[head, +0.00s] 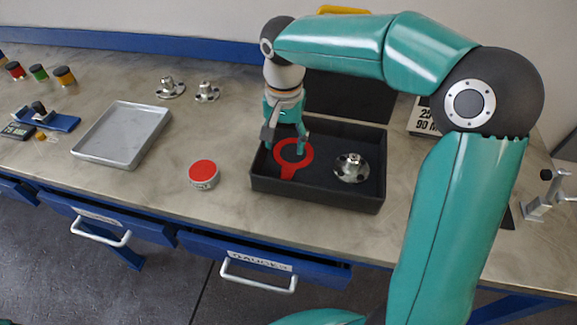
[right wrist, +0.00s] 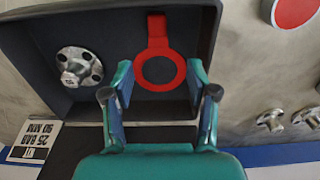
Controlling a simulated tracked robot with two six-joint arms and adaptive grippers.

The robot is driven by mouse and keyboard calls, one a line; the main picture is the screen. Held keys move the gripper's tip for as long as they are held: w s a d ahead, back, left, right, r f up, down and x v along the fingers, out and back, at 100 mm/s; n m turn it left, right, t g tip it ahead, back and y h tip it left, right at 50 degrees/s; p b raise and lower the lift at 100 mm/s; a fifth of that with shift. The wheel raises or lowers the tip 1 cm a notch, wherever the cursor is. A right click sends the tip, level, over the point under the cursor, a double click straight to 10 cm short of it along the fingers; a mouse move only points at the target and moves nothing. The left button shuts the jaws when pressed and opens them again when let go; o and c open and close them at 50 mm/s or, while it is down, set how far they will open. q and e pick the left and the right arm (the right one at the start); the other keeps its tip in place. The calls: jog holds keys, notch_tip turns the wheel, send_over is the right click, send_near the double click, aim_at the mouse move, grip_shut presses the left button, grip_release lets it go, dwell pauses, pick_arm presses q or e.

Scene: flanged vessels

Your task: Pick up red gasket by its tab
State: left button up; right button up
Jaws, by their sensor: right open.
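The red gasket (head: 306,152) is a flat ring with a tab, lying in the dark tray (head: 318,205). Its tab (head: 288,171) points toward the front of the tray in the head view. My right gripper (head: 285,143) is over the tray at the gasket's ring, fingers pointing down. In the right wrist view the gasket (right wrist: 160,87) shows between and beyond the fingers of the gripper (right wrist: 158,78), with its tab at the far end. The fingers are spread and hold nothing. Contact with the gasket cannot be told. My left gripper is not in view.
A metal flange (head: 351,168) sits in the tray, right of the gasket. A red-topped round tin (head: 203,174) stands left of the tray. An empty metal tray (head: 122,134) and two small flanged parts (head: 170,88) are farther left. The tray walls surround the gasket.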

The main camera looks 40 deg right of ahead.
aim_at(286, 171)
notch_tip(286, 171, down, 4)
jog(key=shift+s+r, duration=0.1)
jog(key=shift+s+f, duration=0.2)
jog(key=shift+f, duration=2.5)
jog(key=shift+a, duration=0.1)
jog(key=c, duration=1.1)
jog(key=shift+o, duration=0.2)
jog(key=shift+r, duration=0.2)
